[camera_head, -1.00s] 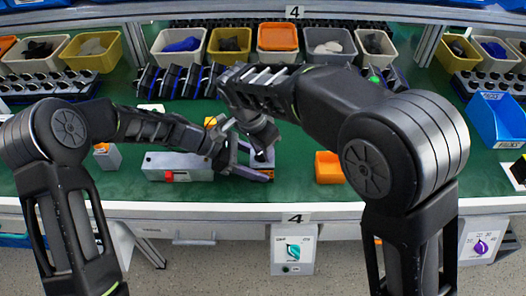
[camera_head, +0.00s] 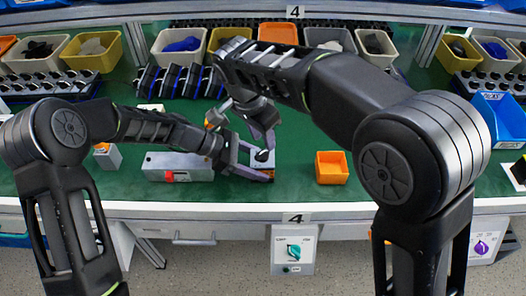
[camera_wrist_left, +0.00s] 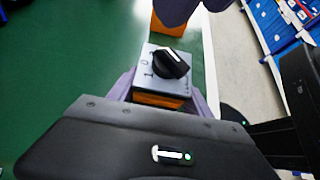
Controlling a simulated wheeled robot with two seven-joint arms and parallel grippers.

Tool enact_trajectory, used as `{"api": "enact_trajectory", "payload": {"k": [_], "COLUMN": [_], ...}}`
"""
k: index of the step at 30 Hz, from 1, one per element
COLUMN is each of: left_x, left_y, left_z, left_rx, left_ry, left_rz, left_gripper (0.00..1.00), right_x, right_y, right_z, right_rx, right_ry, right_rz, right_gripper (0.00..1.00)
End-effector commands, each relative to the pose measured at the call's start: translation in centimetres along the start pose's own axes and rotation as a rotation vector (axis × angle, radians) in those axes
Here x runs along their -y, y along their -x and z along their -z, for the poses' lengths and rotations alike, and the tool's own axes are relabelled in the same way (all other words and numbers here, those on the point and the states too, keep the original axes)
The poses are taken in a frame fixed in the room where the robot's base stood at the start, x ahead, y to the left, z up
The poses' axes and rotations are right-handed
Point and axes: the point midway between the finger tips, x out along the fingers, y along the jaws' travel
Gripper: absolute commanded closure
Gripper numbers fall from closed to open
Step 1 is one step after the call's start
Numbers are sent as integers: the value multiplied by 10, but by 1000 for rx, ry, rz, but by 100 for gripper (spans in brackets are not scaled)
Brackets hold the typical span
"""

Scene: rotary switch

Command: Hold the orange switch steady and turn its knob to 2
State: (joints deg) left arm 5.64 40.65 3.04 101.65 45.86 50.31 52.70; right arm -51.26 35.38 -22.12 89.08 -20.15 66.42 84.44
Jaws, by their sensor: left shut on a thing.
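The orange switch (camera_wrist_left: 158,100) has a grey top face with printed digits and a black knob (camera_wrist_left: 172,63) bearing a white line. I cannot tell which digit the line points to. In the head view the switch (camera_head: 262,171) is on the green table, partly hidden by my grippers. My left gripper (camera_head: 253,165) is shut on the switch body, its purple fingers on both sides in the left wrist view (camera_wrist_left: 163,97). My right gripper (camera_head: 266,142) is just above the switch in the head view. Its purple fingertip shows apart from the knob at the top of the wrist view.
An orange open box (camera_head: 332,168) stands to the right of the switch. A grey box with a red part (camera_head: 178,167) lies to the left, beneath my left forearm. Bins and racks line the back. The table's front edge (camera_head: 330,207) is close.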

Motion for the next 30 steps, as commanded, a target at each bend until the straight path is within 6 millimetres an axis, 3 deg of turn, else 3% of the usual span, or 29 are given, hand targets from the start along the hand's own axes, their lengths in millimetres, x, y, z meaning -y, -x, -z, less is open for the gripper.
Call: {"api": "enact_trajectory", "payload": {"k": [1,2,10,22,30], "left_x": [0,1,0,0,-1], "left_y": [-1,-1,0,5,45], "left_z": [2,2,1,0,0], "left_rx": [-2,-2,-1,0,-1], "left_ry": [1,1,1,0,-1], "left_rz": [1,1,1,-1,-4], "left_gripper": [84,40,18,17,17], "right_x": [0,0,0,0,0], "right_y": [0,0,0,0,0], "right_z": [0,0,0,0,0], "right_rx": [0,0,0,0,0], "right_ry": [0,0,0,0,0], "right_rz": [0,0,0,0,0], "right_gripper": [67,67,67,67,67]}}
